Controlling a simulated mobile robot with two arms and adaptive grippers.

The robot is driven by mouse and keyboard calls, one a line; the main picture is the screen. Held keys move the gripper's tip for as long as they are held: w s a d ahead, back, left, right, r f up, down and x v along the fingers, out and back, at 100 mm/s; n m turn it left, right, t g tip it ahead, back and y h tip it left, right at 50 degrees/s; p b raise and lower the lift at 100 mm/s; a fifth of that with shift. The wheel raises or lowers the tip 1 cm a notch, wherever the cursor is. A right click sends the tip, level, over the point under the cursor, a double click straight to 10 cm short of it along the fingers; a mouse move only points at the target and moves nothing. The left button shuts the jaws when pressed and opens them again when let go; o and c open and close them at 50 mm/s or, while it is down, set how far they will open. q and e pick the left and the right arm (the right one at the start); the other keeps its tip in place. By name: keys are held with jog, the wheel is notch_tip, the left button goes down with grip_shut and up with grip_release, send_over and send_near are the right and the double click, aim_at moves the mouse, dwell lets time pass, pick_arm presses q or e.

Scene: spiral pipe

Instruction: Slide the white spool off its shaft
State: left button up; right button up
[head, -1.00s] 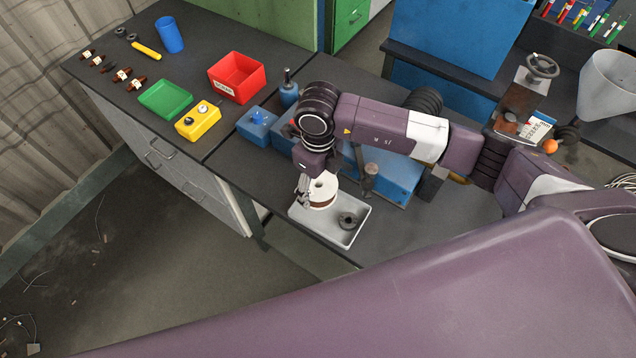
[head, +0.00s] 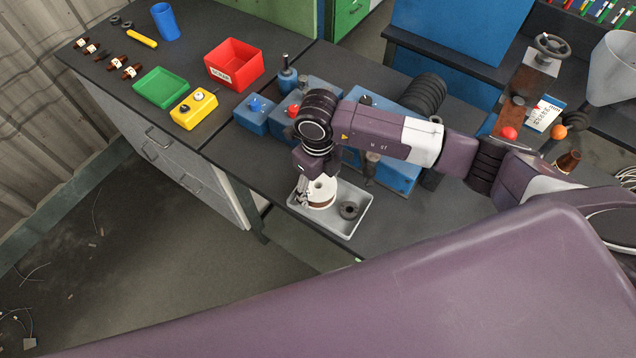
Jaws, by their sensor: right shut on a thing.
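The white spool (head: 321,190), with a brown band around its middle, is at the left end of the light grey tray (head: 356,222). My right gripper (head: 303,197) is at the spool's left side, shut on its edge, with the wrist just above. I cannot tell whether the spool rests on the tray or hangs slightly above it. No shaft shows through the spool; a small dark hole shows in its top. My left gripper is not in view.
A dark ring (head: 348,210) lies in the tray, right of the spool. A blue machine (head: 397,177) stands behind my right arm. A red bin (head: 234,66), green tray (head: 160,87) and yellow button box (head: 194,108) stand at the back left. Bench top right of the tray is clear.

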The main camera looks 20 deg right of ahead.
jog(key=shift+f, duration=0.45)
jog(key=o, duration=1.2)
jog(key=shift+o, duration=0.2)
jog(key=shift+s+f, duration=0.1)
notch_tip(320, 180, up, 12)
